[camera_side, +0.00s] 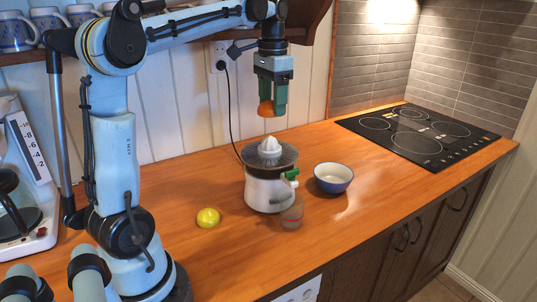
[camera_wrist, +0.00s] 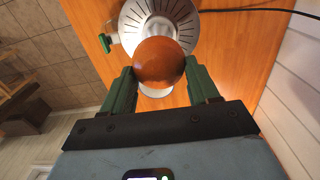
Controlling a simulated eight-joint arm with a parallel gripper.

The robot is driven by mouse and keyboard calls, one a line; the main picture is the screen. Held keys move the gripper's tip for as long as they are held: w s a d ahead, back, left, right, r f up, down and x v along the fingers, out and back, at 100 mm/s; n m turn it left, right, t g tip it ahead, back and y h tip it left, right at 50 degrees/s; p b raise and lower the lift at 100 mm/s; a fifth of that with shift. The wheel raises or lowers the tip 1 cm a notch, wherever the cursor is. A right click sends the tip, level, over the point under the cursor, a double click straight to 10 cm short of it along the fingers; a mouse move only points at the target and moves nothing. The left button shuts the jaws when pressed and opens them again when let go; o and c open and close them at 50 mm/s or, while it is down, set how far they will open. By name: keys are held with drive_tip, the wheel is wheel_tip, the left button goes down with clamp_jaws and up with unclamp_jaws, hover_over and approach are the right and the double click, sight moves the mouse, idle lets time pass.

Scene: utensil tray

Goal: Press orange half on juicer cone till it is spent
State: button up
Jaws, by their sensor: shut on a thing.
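My gripper (camera_side: 271,98) is shut on the orange half (camera_side: 266,109) and holds it in the air above the juicer. In the wrist view the orange half (camera_wrist: 158,62) sits between the green fingers, rounded peel toward the camera; its cut face is hidden. The juicer (camera_side: 266,190) stands upright on the counter, with a white ribbed cone (camera_side: 270,146) on its grey strainer. A clear gap separates the orange half from the cone. In the wrist view the orange half covers part of the strainer (camera_wrist: 133,22). A clear glass (camera_side: 291,216) stands under the juicer's green-tipped spout (camera_side: 291,175).
A blue-rimmed bowl (camera_side: 333,178) stands right of the juicer. A yellow lemon-like fruit (camera_side: 208,218) lies to its left. A cord hangs from the wall socket behind. A black hob (camera_side: 418,135) is at the right, and a shelf with mugs (camera_side: 47,19) is overhead.

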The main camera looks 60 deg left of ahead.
drive_tip(key=shift+f, duration=0.1)
drive_tip(key=shift+f, duration=3.5)
drive_tip(key=shift+f, duration=0.45)
idle(4.0)
